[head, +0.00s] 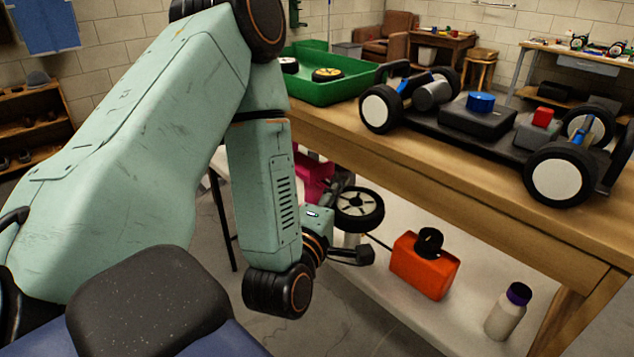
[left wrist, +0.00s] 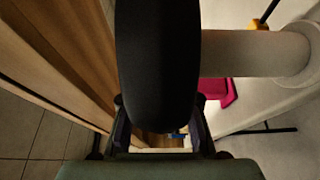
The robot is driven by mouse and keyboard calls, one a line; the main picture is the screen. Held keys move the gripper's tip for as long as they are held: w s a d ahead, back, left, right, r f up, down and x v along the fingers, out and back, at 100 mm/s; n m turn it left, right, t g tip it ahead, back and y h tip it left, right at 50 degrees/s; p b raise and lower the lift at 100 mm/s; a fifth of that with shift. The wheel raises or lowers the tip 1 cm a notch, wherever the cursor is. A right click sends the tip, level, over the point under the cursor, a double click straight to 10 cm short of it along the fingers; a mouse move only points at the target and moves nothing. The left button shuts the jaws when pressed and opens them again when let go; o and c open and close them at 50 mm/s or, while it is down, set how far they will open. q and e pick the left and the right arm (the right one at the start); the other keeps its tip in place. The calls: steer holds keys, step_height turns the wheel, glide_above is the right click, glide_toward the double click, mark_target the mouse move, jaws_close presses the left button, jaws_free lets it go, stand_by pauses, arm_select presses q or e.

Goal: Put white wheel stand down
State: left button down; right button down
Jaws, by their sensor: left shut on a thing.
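A wheel with a black tyre and pale spoked hub (head: 358,209) is between the fingers of my left gripper (head: 352,222), beside the workbench and over its lower shelf. In the left wrist view the tyre (left wrist: 158,60) fills the middle, with a gripper finger on each side; the gripper is shut on it. Whether wheel and stand touch is hidden. My right gripper is not in view.
The pale lower shelf (head: 375,303) holds an orange canister (head: 424,266) and a white bottle with a purple cap (head: 508,311). A magenta object (head: 314,176) is behind my arm. The wooden workbench (head: 450,170) above carries a car chassis (head: 475,120) and a green tray (head: 335,92).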

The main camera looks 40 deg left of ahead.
arm_select(q)
steer(key=f+b+x, duration=0.3)
steer(key=b+x, duration=0.7)
steer(key=x, duration=0.7)
steer(key=shift+w, duration=0.3)
steer(key=shift+s+f+b, duration=0.1)
steer(key=shift+f+b, duration=0.15)
steer(key=shift+b, duration=0.05)
steer(key=c, duration=1.1)
jaws_free()
steer(key=shift+r, duration=0.1)
